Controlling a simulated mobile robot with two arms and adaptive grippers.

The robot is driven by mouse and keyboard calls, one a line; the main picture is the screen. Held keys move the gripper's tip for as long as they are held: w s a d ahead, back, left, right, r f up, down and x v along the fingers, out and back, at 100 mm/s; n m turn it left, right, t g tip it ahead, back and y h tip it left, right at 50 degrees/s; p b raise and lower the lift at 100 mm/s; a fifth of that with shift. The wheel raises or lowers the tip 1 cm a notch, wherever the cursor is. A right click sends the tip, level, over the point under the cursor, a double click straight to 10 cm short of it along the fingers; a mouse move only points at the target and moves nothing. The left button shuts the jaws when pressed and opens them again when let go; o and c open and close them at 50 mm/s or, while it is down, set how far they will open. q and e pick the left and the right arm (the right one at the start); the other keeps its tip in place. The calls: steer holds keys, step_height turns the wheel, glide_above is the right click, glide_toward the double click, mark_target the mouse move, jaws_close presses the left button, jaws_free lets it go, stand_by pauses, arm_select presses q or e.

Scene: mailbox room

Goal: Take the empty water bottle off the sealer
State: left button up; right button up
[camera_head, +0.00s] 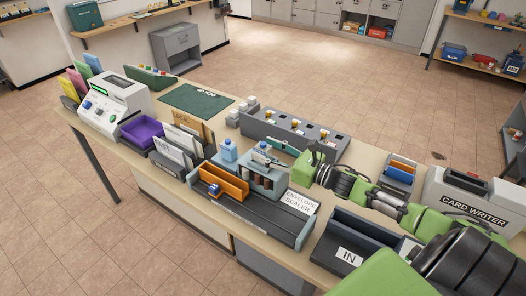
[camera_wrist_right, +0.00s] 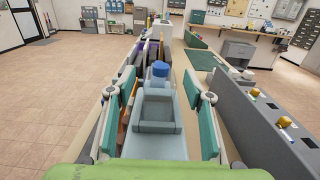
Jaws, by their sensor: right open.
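The envelope sealer (camera_head: 265,182) stands on the counter, a grey-blue unit with rollers and a labelled base. My left gripper is not in view.
A grey panel with knobs (camera_head: 296,134) runs behind the sealer. An IN tray (camera_head: 350,245) and the card writer (camera_head: 474,205) are to the right. A purple tray (camera_head: 142,132) is at left.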

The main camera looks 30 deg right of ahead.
steer(key=shift+x, duration=0.8)
steer(key=c, duration=1)
steer(key=shift+r, duration=0.15)
